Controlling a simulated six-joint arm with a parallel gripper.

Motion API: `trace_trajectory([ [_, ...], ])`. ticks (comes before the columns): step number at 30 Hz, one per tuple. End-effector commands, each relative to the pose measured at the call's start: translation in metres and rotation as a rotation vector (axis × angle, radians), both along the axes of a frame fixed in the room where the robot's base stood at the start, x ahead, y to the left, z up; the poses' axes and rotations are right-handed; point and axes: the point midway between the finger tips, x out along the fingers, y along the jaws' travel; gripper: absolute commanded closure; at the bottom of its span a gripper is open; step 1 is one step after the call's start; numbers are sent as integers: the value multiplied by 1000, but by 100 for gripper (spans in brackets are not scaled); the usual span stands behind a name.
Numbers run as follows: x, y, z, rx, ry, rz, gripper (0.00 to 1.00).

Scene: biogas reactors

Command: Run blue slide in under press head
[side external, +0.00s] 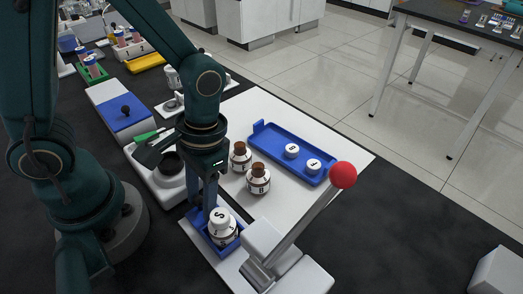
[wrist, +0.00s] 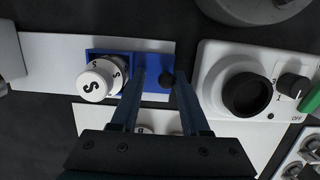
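The blue slide (side external: 228,245) lies on a white track plate, outside the press head (side external: 263,238). A bottle (side external: 222,226) with a white cap marked S stands in the slide. The press has a lever with a red ball (side external: 343,175). In the side view my fingers hide most of the knob end.
Two brown-capped bottles (side external: 258,179) stand on the white mat behind the slide. A blue tray (side external: 275,143) with two white caps lies beyond. A white device with a round black top (wrist: 247,95) sits right of the slide in the wrist view, close to my right finger.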

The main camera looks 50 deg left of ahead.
Motion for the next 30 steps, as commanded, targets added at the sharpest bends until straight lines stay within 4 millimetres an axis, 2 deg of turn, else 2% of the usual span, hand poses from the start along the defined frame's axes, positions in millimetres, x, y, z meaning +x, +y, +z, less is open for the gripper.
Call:
trace_trajectory([
  [10, 0, -23, 0, -1, -1, -2, 57],
  [24, 0, -28, 0, -1, 0, 1, 57],
  [30, 0, -39, 0, -1, 0, -2, 57],
])
